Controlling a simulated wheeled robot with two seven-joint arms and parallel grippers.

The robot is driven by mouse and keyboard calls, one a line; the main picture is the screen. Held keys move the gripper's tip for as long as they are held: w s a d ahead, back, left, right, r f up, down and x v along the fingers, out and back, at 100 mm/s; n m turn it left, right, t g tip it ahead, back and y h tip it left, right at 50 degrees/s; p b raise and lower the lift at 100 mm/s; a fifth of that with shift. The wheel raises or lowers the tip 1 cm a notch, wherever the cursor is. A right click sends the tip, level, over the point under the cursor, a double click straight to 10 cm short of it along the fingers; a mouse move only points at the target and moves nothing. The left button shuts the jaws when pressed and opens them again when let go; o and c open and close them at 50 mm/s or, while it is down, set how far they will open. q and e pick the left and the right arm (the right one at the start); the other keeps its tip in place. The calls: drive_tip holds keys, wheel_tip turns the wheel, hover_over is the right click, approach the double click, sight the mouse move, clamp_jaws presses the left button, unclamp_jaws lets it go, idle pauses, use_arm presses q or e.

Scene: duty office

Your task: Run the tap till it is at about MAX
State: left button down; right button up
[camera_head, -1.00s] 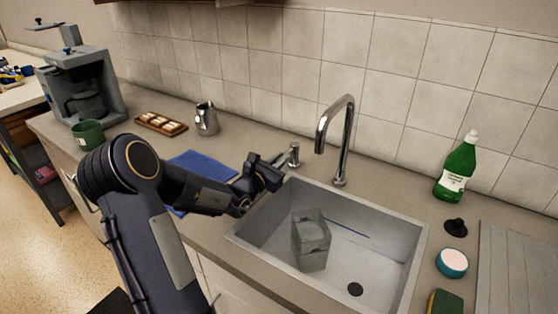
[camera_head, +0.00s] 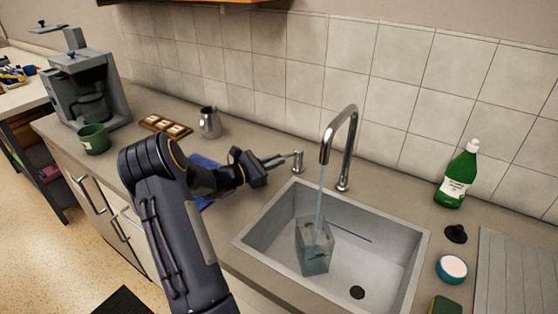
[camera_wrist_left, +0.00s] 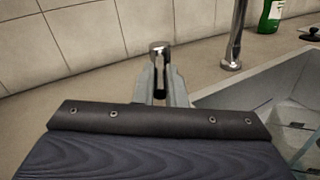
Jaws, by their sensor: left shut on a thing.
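The tap (camera_head: 352,130) is a chrome gooseneck behind the sink, and a stream of water (camera_head: 320,205) falls from its spout. The stream goes into a clear, square-sided container (camera_head: 314,250) standing in the sink (camera_head: 385,285). Water shows inside the container, but I cannot read its level or a MAX mark. My left gripper (camera_head: 284,159) is shut on the tap's small chrome lever (camera_head: 298,158), left of the spout. The lever also shows between the fingers in the left wrist view (camera_wrist_left: 160,62). My right gripper is not in view.
A green bottle (camera_head: 458,178), a black plug (camera_head: 456,234), a round blue-and-white item (camera_head: 452,268) and a sponge (camera_head: 445,305) are right of the sink. A metal jug (camera_head: 209,122), blue cloth (camera_head: 205,162), green mug (camera_head: 93,139) and coffee machine (camera_head: 85,90) are left.

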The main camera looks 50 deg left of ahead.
use_arm(q)
drive_tip(key=shift+w+a+r+h, duration=0.1)
drive_tip(key=shift+a+r+h, duration=0.1)
drive_tip(key=shift+h, duration=0.1)
drive_tip(key=c, duration=1.5)
unclamp_jaws()
drive_tip(key=shift+f, duration=0.15)
drive_tip(key=shift+b+v, duration=0.65)
drive_tip(key=shift+v, duration=3.3)
